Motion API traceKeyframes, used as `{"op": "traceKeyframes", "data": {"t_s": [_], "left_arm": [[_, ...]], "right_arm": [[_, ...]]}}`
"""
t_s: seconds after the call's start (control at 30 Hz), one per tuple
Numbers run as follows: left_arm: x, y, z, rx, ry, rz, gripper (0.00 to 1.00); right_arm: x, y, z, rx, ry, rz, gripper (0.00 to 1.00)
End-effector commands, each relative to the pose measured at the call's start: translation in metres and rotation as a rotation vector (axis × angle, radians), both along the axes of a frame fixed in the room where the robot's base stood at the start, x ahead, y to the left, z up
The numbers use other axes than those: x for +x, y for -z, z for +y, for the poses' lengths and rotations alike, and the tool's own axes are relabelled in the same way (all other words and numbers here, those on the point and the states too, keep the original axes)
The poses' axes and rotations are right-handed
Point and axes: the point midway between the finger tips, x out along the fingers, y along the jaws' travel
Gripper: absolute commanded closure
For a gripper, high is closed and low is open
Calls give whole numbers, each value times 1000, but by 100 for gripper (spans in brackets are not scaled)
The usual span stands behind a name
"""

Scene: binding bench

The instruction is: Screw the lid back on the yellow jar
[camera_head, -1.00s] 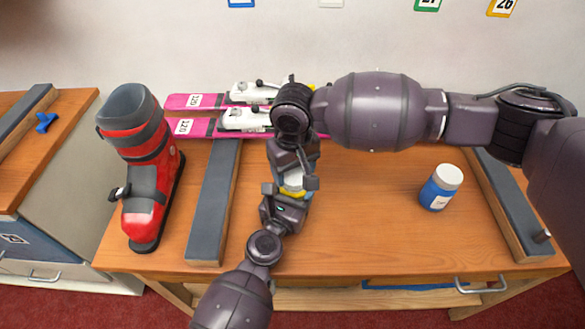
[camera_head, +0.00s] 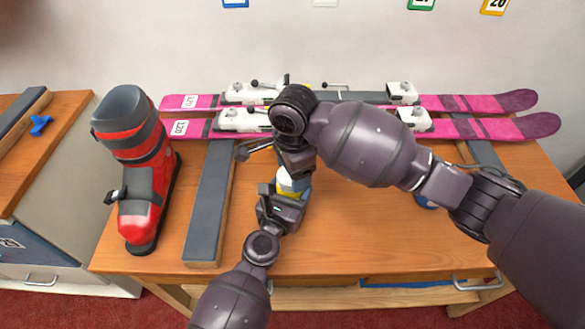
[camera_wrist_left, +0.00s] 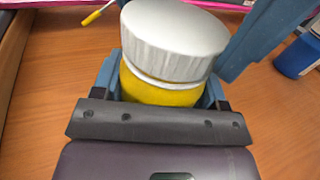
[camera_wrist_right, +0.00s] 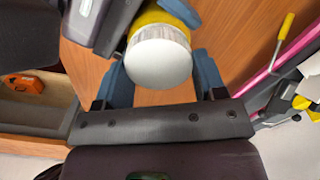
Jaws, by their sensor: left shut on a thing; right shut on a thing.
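The yellow jar (camera_wrist_left: 150,90) stands upright between the fingers of my left gripper (camera_wrist_left: 163,88), which is shut on it. The white ribbed lid (camera_wrist_left: 175,40) sits on top of the jar, with a thin pale band showing below its edge. My right gripper (camera_wrist_right: 160,78) is shut on the lid from above, one blue finger on each side of it. One of its fingers also shows beside the lid in the left wrist view. In the head view the jar (camera_head: 290,185) is mostly hidden between my two hands.
A blue jar (camera_head: 424,202) is mostly behind my right arm. A red ski boot (camera_head: 137,170) and a grey-topped rail (camera_head: 208,205) are to the left. Pink skis (camera_head: 480,128) with bindings lie along the back. A yellow-handled tool (camera_wrist_right: 286,25) lies near them.

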Motion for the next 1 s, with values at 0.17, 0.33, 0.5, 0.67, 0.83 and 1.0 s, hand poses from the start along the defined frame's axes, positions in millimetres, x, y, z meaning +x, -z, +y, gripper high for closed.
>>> {"op": "traceKeyframes", "data": {"t_s": [0.17, 0.33, 0.5, 0.67, 0.83, 1.0], "left_arm": [[0, 0, 0, 0, 0, 1, 100], [0, 0, 0, 0, 1, 1, 100], [0, 0, 0, 0, 1, 1, 100], [0, 0, 0, 0, 1, 1, 100], [0, 0, 0, 0, 1, 1, 100], [0, 0, 0, 0, 1, 1, 100]], "right_arm": [[-4, 0, 2, 7, 327, 5, 57], [-5, 0, 2, 7, 609, 5, 57], [-5, 0, 1, 3, 745, 2, 57], [-4, -1, 0, 3, 757, -1, 57], [-4, 0, 0, 1, 755, 0, 33], [-4, 0, 0, 1, 754, 0, 10]]}}
